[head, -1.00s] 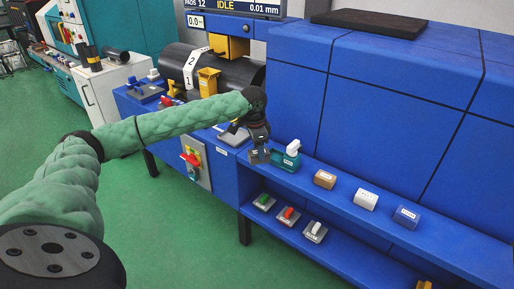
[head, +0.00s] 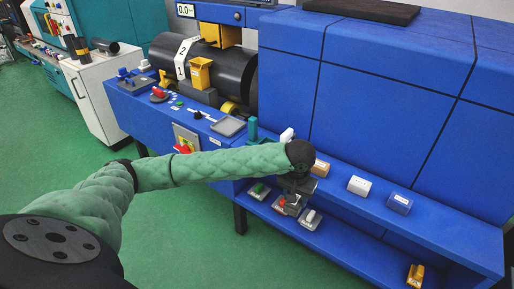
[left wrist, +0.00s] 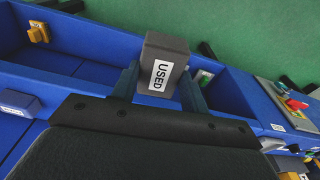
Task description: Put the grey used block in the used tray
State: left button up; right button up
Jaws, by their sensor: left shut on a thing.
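The grey block (left wrist: 164,65), with a white label reading USED, is between the fingers of my left gripper (left wrist: 160,88) in the left wrist view. The gripper is shut on it. In the head view my left gripper (head: 292,204) hangs in front of the blue machine's lower shelf, and the block is hard to make out there. A small grey tray (head: 228,126) lies on the upper ledge, left of my gripper; I cannot read whether it is the used tray. My right gripper is not in view.
Brown (head: 320,168), white (head: 359,185) and blue (head: 400,203) blocks stand on the upper ledge. Plates with green (head: 258,189) and white (head: 311,217) knobs sit on the lower shelf. A yellow piece (head: 415,275) is at its right end. The shelf between is clear.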

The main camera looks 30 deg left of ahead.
aim_at(228, 127)
jog(key=j+z, duration=0.2)
jog(key=j, duration=0.65)
jog(key=j+z, duration=0.2)
jog(key=j, duration=0.6)
jog(key=j+z, duration=0.2)
jog(key=j, duration=0.65)
jog(key=k, duration=0.05)
